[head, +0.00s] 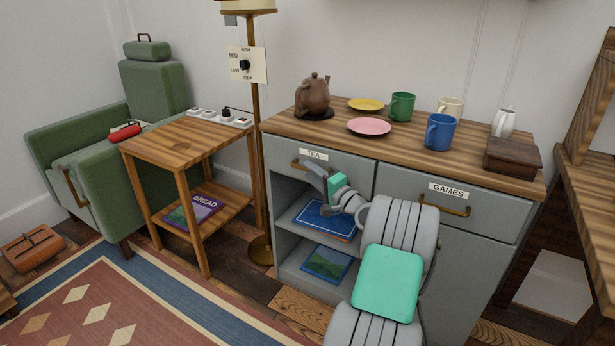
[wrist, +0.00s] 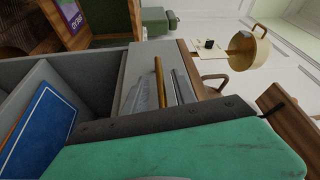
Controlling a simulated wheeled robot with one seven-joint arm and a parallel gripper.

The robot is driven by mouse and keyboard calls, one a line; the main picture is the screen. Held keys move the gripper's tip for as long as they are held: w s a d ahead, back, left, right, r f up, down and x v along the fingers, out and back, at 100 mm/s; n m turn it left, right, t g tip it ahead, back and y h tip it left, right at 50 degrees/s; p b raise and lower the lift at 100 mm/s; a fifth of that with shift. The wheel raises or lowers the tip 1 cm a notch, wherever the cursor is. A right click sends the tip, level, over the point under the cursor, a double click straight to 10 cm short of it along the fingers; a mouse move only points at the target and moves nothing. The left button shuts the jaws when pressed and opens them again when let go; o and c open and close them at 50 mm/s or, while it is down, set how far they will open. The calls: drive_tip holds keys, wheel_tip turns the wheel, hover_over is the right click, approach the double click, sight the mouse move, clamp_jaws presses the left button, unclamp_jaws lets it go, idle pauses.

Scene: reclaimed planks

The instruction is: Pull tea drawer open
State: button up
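The tea drawer (head: 345,171) is the upper left drawer of the grey cabinet, with a "TEA" label on its front. Its front looks flush with the cabinet, so it is shut. Its brass handle (head: 297,164) is partly hidden by my gripper. My gripper (head: 310,172) is at the handle, with its fingers spread apart. In the wrist view the brass handle (wrist: 159,82) runs between the two grey fingers (wrist: 164,90). The fingers look open around it, and I cannot tell whether either touches it.
The games drawer (head: 480,208) is to the right and shut. Open shelves with a blue book (head: 325,222) lie below the tea drawer. A teapot (head: 312,95), plates and mugs stand on the cabinet top. A side table (head: 185,140) and a lamp pole (head: 256,150) stand close at the left.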

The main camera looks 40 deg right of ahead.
drive_tip(key=shift+w+r, duration=0.1)
drive_tip(key=shift+w, duration=1.1)
clamp_jaws()
idle(0.5)
